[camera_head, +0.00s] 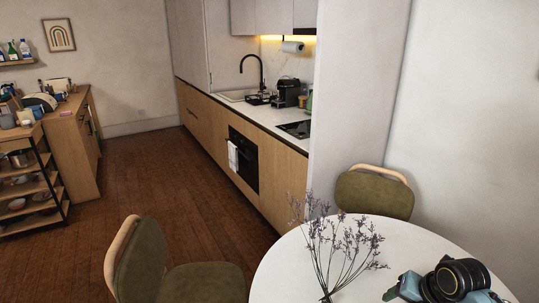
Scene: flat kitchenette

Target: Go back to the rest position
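Neither my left gripper nor my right gripper shows in the head view. I cannot see whether they hold anything. A round white table (283,273) fills the lower right, cut off by the bottom edge of the picture. A blue and black thing (458,278) that looks like a camera with a large lens is at its right side, partly cut off. Dried purple flowers (340,243) stand at the table's front middle; their base is cut off.
An olive chair (143,262) stands left of the table, another (374,194) behind it. A wooden counter (215,108) with sink and oven (243,160) runs along the back. A shelf cart (30,185) stands at left. The brown floor (150,180) between is clear.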

